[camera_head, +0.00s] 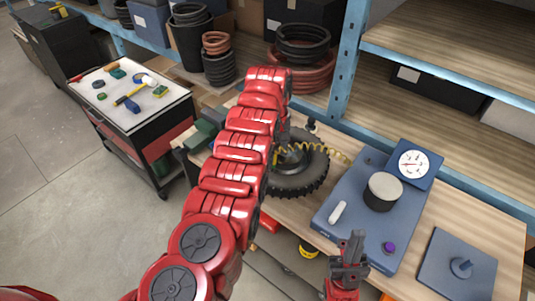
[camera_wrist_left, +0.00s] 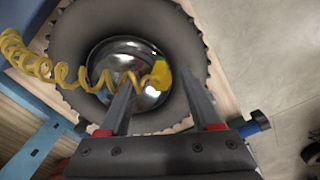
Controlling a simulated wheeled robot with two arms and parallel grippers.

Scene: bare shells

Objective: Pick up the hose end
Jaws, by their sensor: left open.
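A yellow coiled hose (camera_wrist_left: 45,68) runs across a black tyre (camera_wrist_left: 175,28) with a shiny metal hub (camera_wrist_left: 120,52) in the left wrist view. The yellow hose end (camera_wrist_left: 160,74) lies over the hub. My left gripper (camera_wrist_left: 158,84) is open, its fingers on either side of the hose end in that picture; I cannot tell whether they touch it. In the head view the hose (camera_head: 326,150) crosses the tyre (camera_head: 312,180) on the bench, and my red left arm hides the hose end and the left fingertips. My right gripper (camera_head: 347,248) is low in front of the bench.
A blue shelf post (camera_head: 345,70) rises behind. A tool cart (camera_head: 135,100) stands at left.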

